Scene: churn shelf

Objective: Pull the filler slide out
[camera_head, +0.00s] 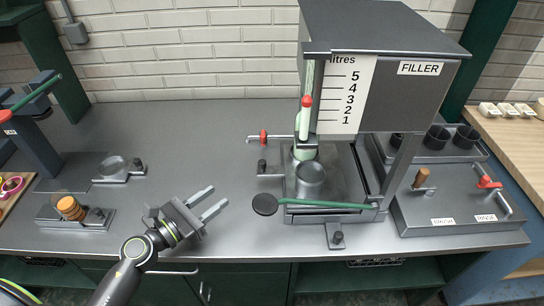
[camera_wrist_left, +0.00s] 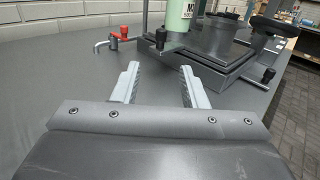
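The filler (camera_head: 420,68) is a grey housing with a litre scale, at the right of the counter. Below it is a dark tray-like base (camera_head: 290,215) with a metal cup (camera_head: 310,180) on it. A bracket with a black knob (camera_head: 262,166) sticks out at its left, and another black knob (camera_head: 337,237) stands at its front; I cannot tell which belongs to the slide. Both knobs show in the left wrist view, left knob (camera_wrist_left: 160,38) and front knob (camera_wrist_left: 267,75). My left gripper (camera_head: 219,198) is open and empty, left of the base, fingers pointing towards it.
A green lever with a black disc (camera_head: 265,204) crosses the front of the base. A red-handled tap (camera_head: 263,136) sticks out left. A box marked RINSE (camera_head: 486,218) stands right. Small fixtures (camera_head: 114,168) sit at the left. The middle counter (camera_head: 190,140) is clear.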

